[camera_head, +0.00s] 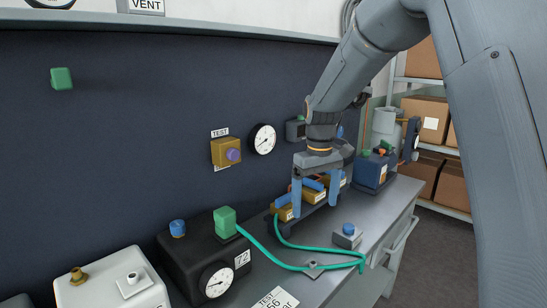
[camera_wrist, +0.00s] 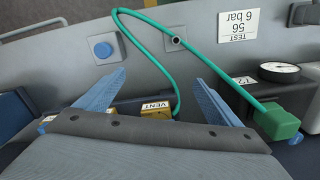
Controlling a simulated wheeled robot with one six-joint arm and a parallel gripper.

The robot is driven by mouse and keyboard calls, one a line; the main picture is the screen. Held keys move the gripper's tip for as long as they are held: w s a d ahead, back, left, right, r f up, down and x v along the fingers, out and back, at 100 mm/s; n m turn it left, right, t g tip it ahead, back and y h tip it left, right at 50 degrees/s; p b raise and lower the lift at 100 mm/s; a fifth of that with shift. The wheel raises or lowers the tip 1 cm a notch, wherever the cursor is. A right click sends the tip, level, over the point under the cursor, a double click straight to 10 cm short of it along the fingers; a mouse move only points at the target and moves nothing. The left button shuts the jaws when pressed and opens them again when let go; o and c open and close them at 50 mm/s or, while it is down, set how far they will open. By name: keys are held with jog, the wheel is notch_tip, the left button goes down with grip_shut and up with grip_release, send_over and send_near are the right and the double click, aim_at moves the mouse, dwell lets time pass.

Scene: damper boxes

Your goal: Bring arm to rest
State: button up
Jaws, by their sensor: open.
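My arm reaches in from the upper right of the head view. My gripper (camera_head: 316,190) points down over the right part of the bench, above a row of brass blocks with blue parts (camera_head: 285,212). Its two blue fingers are apart, and I see nothing held between them. In the wrist view my gripper (camera_wrist: 162,86) also shows spread fingers, with a brass block labelled VENT (camera_wrist: 156,110) partly hidden behind the gripper body. I cannot tell whether a finger touches the blocks.
A green hose (camera_head: 290,262) loops over the bench from a green connector (camera_head: 225,222) on a black box with a gauge (camera_head: 216,281). A small grey box with a blue button (camera_head: 347,237) stands nearby. A white box (camera_head: 110,285) is front left. Shelves with cartons (camera_head: 425,115) stand behind.

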jog(key=s+d+f+m, duration=0.1)
jog(key=s+d+f, duration=0.1)
jog(key=s, duration=0.7)
jog(key=s+d+f+m, duration=0.2)
jog(key=s+d+f, duration=0.1)
jog(key=s, duration=0.5)
jog(key=s+d+f+m, duration=0.2)
jog(key=s+f, duration=0.1)
jog(key=s, duration=0.6)
jog(key=shift+s+d, duration=0.3)
dwell(5.1)
